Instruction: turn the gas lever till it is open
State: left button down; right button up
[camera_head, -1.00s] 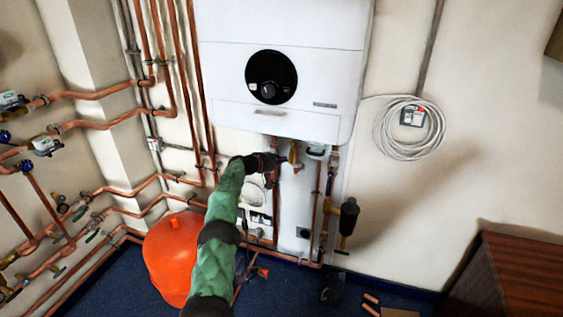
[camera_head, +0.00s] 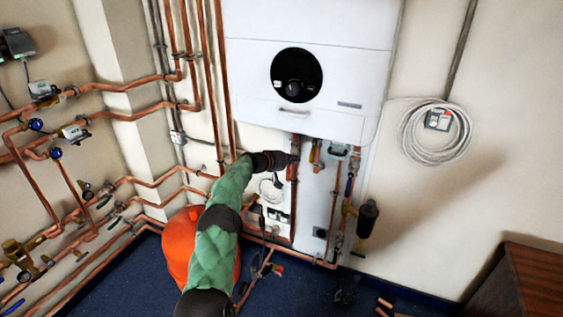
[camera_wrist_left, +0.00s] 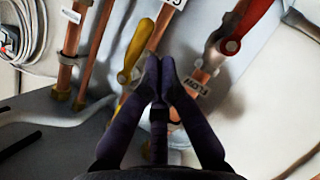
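The yellow lever, which I take for the gas lever, hangs under the white boiler in the head view (camera_head: 316,153). In the left wrist view the yellow lever (camera_wrist_left: 134,50) lies slanted along a copper pipe, just left of my fingertips. My left gripper (camera_head: 284,161) is by the pipes under the boiler. In the wrist view its two dark fingers (camera_wrist_left: 161,76) meet at the tips, with nothing seen between them. The tips are close to the yellow lever; I cannot tell whether they touch it. My right gripper is in neither view.
A red lever (camera_wrist_left: 245,25) is right of my fingers in the wrist view, on a neighbouring pipe. The boiler (camera_head: 305,65) overhangs the valves. A dark filter (camera_head: 367,218) hangs to the right. An orange container (camera_head: 180,245) stands on the floor behind my arm.

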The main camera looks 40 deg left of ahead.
pick_arm(q)
jog(key=v, duration=0.7)
dwell(0.3)
